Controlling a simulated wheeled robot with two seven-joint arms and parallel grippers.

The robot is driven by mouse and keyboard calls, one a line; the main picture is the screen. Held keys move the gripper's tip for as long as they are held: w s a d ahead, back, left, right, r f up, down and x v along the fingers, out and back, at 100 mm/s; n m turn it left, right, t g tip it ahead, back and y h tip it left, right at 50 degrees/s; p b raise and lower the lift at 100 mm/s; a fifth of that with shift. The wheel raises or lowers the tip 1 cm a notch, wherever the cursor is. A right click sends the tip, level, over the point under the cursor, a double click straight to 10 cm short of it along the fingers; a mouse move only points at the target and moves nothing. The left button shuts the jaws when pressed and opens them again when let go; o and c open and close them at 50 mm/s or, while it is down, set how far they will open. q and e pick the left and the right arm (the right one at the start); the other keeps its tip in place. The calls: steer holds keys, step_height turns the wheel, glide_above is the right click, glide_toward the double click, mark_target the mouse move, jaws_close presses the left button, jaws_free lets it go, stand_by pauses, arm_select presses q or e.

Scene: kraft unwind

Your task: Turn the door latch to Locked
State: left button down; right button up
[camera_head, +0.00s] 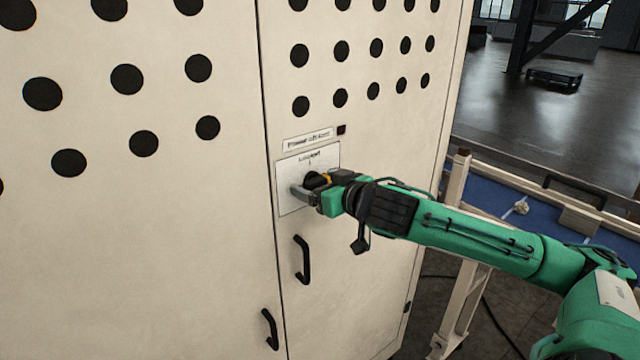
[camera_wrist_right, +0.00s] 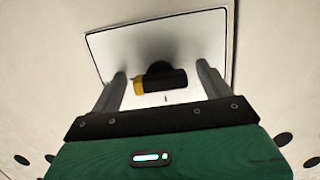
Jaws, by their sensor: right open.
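The door latch is a black knob with a yellow end (camera_wrist_right: 160,80) on a white plate (camera_head: 288,165) on the cabinet door. The plate also shows in the right wrist view (camera_wrist_right: 190,35). In the head view the plate carries a label at its top, too small to read surely. My right gripper (camera_head: 307,190) is at the plate. In the right wrist view its two fingers (camera_wrist_right: 160,84) stand open on either side of the knob, with a gap on each side. The knob lies crosswise, its yellow end to the left in that view. My left gripper is not in view.
The cream cabinet door has rows of round black holes above the plate and a black handle (camera_head: 302,260) below it. Another handle (camera_head: 270,329) is on the left door. A blue-topped table (camera_head: 510,210) with a wooden frame stands at the right, behind my right arm.

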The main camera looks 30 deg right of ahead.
steer(key=shift+c, duration=0.4)
steer(key=c, duration=1)
steer(key=shift+r+n+h+p, duration=0.15)
steer(key=shift+n+h+p, duration=0.15)
steer(key=shift+n+p, duration=0.5)
steer(key=shift+n+h, duration=0.3)
steer(key=shift+n, duration=0.8)
